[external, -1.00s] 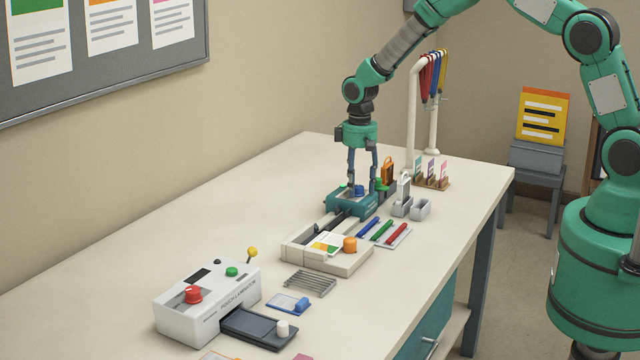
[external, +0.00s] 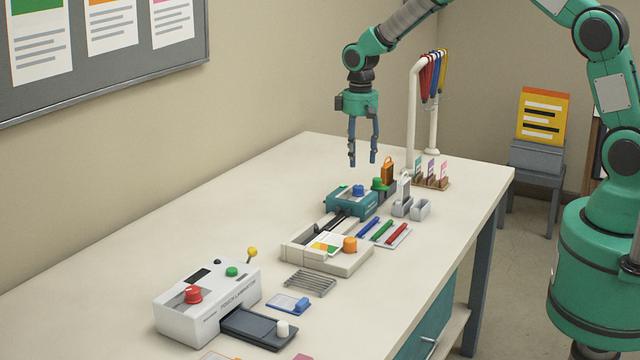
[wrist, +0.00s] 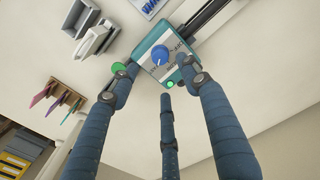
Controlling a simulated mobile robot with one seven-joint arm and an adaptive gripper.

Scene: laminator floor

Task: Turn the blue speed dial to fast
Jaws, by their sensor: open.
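The blue speed dial (external: 359,190) sits on top of a small teal machine (external: 345,206) on the table. In the wrist view the dial (wrist: 160,55) shows a white pointer line; the labels around it are too small to read surely. A lit green spot (wrist: 170,84) shows on the machine beside it. My gripper (external: 363,163) is open and empty above the machine, with clear space between the fingertips and the dial. In the wrist view its blue fingers spread below and beside the machine, not touching the dial.
A green knob (external: 379,184) and an orange tag (external: 387,170) stand just behind the machine. A cream tray (external: 300,245) with an orange knob adjoins its front. Grey holders (external: 421,210) and a lanyard stand (external: 412,120) are to the right. The table left of the machine is clear.

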